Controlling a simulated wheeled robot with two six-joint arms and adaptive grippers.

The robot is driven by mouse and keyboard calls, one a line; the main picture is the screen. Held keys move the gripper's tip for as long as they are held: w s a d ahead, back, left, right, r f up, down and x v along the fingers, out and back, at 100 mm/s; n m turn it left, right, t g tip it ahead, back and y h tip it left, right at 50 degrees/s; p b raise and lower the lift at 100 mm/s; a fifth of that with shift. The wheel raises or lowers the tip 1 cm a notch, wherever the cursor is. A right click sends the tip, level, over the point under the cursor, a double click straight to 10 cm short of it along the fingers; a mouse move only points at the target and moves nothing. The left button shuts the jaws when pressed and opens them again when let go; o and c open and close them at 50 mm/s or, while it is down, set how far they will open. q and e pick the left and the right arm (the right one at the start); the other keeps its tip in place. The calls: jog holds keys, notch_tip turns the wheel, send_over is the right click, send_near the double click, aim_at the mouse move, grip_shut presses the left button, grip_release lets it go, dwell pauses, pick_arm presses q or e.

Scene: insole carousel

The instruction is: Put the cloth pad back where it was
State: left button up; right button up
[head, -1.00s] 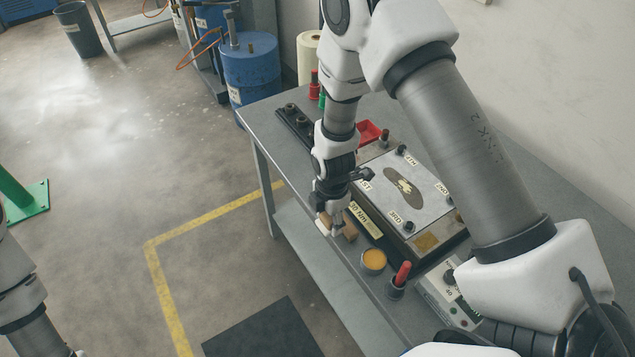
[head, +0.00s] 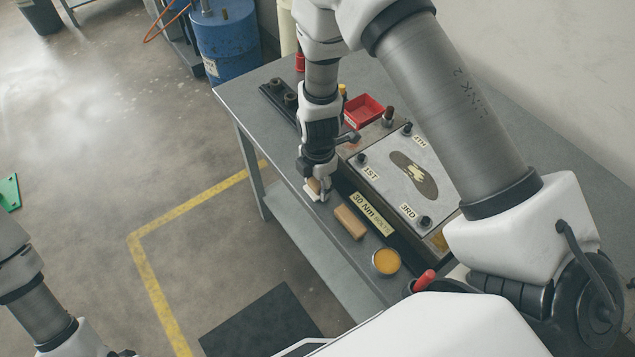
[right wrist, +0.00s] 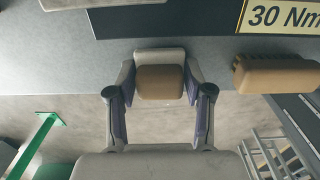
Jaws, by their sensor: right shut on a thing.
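The cloth pad (right wrist: 160,83), a tan block with a whitish layer (right wrist: 160,56), is between the fingers of my right gripper (right wrist: 157,92). The gripper is shut on its two sides. In the head view my right gripper (head: 319,191) points down at the bench's front edge, and the pad's pale part (head: 312,193) shows beside the fingers. I cannot tell whether the pad touches the bench. My left gripper is out of view; only part of that arm shows at the lower left.
A dark rail (head: 277,102) lies at the bench's far end.

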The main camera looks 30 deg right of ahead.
jog(key=shift+w+d+f, duration=0.1)
jog(key=shift+w+f, duration=0.05)
jog(key=shift+f, duration=0.05)
jog(key=o, duration=1.1)
jog(key=shift+d+r, duration=0.1)
jog(key=shift+r, duration=0.25)
notch_tip(320, 180, up, 12)
jog(key=b, duration=0.2)
jog(key=shift+f, duration=0.15)
